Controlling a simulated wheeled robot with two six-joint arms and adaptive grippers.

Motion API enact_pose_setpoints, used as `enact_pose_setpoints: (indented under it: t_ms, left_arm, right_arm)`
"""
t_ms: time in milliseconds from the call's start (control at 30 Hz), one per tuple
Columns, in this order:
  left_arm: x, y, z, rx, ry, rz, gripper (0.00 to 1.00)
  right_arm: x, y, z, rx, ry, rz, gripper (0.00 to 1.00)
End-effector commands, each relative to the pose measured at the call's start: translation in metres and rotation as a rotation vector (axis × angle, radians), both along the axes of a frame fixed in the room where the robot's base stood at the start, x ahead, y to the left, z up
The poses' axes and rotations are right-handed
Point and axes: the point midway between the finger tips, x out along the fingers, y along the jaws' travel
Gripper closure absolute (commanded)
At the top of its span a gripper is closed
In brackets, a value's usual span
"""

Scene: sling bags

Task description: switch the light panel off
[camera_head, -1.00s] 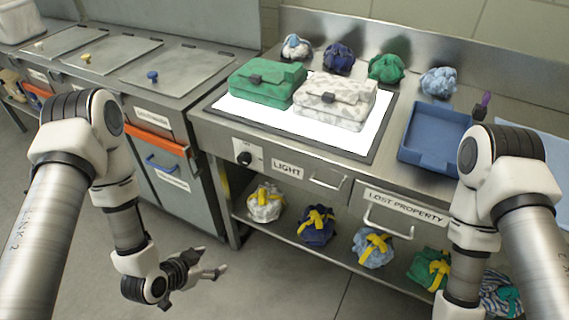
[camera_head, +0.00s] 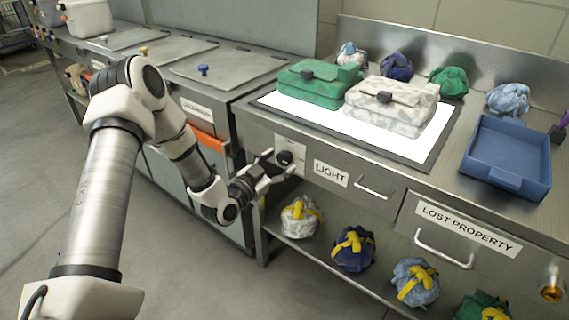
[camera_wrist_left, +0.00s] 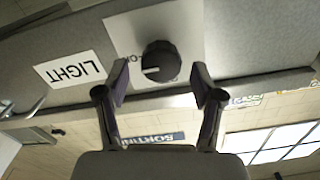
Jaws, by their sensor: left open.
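The light panel (camera_head: 390,139) glows white in the counter top. Its black rotary knob (camera_head: 284,157) sits on a pale plate on the counter front, left of the LIGHT label (camera_head: 331,174). My left gripper (camera_head: 281,170) is open in front of the knob. In the left wrist view the knob (camera_wrist_left: 160,61) lies ahead, between and beyond the open fingertips of my left gripper (camera_wrist_left: 161,88), and the fingers look apart from it. The knob's white mark points left in that view. My right gripper is not in view.
A green bag (camera_head: 318,83) and a white patterned bag (camera_head: 391,105) lie on the panel. A blue tray (camera_head: 507,157) stands to the right. Drawer handles (camera_head: 444,248) stick out from the front, and tied bundles (camera_head: 353,247) sit on the shelf below.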

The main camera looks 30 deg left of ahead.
Motion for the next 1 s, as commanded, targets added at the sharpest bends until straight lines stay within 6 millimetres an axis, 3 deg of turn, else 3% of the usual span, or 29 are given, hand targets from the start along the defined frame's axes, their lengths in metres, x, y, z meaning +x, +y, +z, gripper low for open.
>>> enact_pose_setpoints:
  t_ms: [133, 367, 567, 1000]
  left_arm:
    - [0.017, -0.001, -0.001, 0.001, 0.000, 0.000, 0.33]
    - [0.020, -0.001, 0.000, -0.002, 0.001, 0.001, 0.33]
    - [0.019, -0.001, 0.000, -0.002, 0.001, 0.001, 0.93]
    - [0.019, -0.001, -0.001, -0.046, 0.004, 0.001, 0.93]
  right_arm:
    - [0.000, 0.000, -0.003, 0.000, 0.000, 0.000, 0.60]
    - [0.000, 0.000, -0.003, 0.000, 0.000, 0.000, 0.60]
    - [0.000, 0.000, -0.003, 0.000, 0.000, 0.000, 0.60]
    - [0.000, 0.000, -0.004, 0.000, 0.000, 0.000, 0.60]
